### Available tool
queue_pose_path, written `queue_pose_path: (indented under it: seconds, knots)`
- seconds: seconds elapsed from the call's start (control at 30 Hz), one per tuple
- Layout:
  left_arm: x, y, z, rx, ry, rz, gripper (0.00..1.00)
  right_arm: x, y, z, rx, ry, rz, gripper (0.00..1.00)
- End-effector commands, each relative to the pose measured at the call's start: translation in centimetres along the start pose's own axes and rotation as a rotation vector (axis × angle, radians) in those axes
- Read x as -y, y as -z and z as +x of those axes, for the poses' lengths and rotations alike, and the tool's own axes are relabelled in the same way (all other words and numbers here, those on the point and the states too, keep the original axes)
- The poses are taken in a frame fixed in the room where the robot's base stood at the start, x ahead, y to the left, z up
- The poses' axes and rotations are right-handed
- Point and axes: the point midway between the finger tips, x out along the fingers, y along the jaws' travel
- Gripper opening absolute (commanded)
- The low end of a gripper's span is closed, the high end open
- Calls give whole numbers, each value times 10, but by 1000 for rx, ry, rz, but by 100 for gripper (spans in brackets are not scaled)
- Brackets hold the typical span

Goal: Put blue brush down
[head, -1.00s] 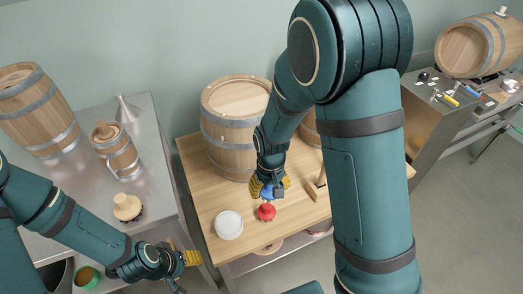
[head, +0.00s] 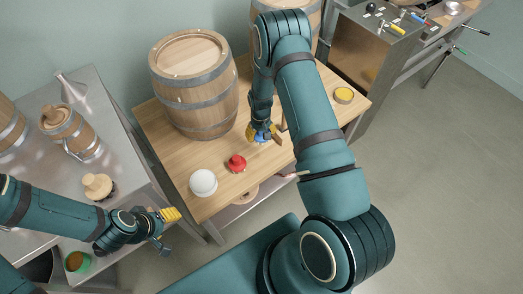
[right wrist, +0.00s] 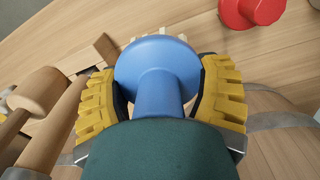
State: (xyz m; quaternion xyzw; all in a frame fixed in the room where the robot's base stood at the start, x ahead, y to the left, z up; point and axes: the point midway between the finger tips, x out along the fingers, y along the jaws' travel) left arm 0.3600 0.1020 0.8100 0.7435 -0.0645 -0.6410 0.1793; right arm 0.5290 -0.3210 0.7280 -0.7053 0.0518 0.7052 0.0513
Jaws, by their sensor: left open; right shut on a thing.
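The blue brush (head: 261,139) is in my right gripper (head: 262,132), over the wooden table top (head: 150,125), right of and behind a red brush-like thing (head: 236,163). In the right wrist view, the blue brush (right wrist: 157,70) has its round blue end between the yellow-padded fingers of my right gripper (right wrist: 162,95), which are shut on it. Its underside is hidden, and I cannot tell whether it touches the table. My left gripper (head: 170,230) is open and empty, near the left edge of the wooden table.
A wooden mallet-like tool (head: 284,124) stands close beside the right gripper. A large barrel (head: 195,85) stands behind; a white round thing (head: 203,183) is at the front left. A yellow-topped tin (head: 344,95) is at the right end, with bare wood around it.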

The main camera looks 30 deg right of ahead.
Motion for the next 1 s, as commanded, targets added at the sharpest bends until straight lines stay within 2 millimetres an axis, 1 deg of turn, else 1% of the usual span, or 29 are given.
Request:
queue_pose_path:
  seconds: [0.2, 0.3, 0.53, 0.7, 0.77, 1.0]
  knots:
    - [2, -2, 4, 3, 0, 1, 55, -1, -1, 40, 3, 2, 1, 28]
    - [2, -3, 6, 5, -1, 2, 55, 0, -1, 54, 2, 2, 1, 28]
    - [3, -4, 7, 7, -1, 2, 55, -1, 0, 70, 1, 1, 1, 28]
    - [4, -5, 10, 10, -1, 3, 55, 0, -1, 94, 2, 1, 1, 28]
    - [4, -5, 10, 11, -1, 3, 55, 0, -1, 99, 2, 1, 1, 28]
    - [4, -5, 10, 11, -1, 3, 55, 0, 0, 100, 0, 1, 1, 28]
